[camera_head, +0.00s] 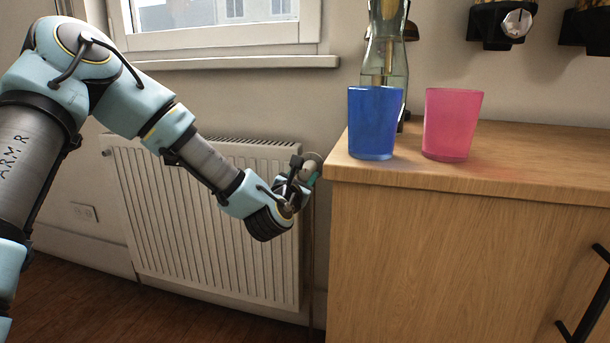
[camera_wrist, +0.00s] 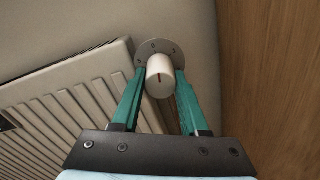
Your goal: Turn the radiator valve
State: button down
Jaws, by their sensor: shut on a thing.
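The radiator valve (camera_wrist: 160,76) is a white cylindrical knob with a dark red mark on its face and a grey round dial plate (camera_wrist: 150,50) behind it. In the head view the valve (camera_head: 312,166) is at the top right corner of the white radiator (camera_head: 215,225), partly hidden by my gripper (camera_head: 304,170). In the wrist view the two green fingers of my gripper (camera_wrist: 160,84) stand on either side of the knob and are shut on it. The radiator (camera_wrist: 75,115) lies to the left of the knob.
A wooden counter (camera_head: 480,185) stands close to the right of the valve. On it are a blue cup (camera_head: 374,123), a pink cup (camera_head: 452,125) and a glass bottle (camera_head: 385,60). A window sill (camera_head: 235,63) juts out above the radiator.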

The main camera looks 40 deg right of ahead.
jog(key=m, duration=1.1)
jog(key=shift+m+b, duration=0.4)
jog(key=m+b, duration=0.1)
jog(key=m, duration=0.5)
jog(key=shift+s, duration=0.1)
jog(key=m+b, duration=0.2)
jog(key=m, duration=0.3)
jog(key=m+b, duration=0.1)
jog(key=m, duration=0.5)
jog(key=shift+m, duration=0.4)
jog(key=m+b, duration=0.1)
jog(key=m, duration=0.9)
jog(key=shift+m, duration=0.4)
jog(key=m, duration=0.5)
jog(key=shift+p, duration=0.4)
jog(key=shift+f+m, duration=0.1)
jog(key=shift+m, duration=0.2)
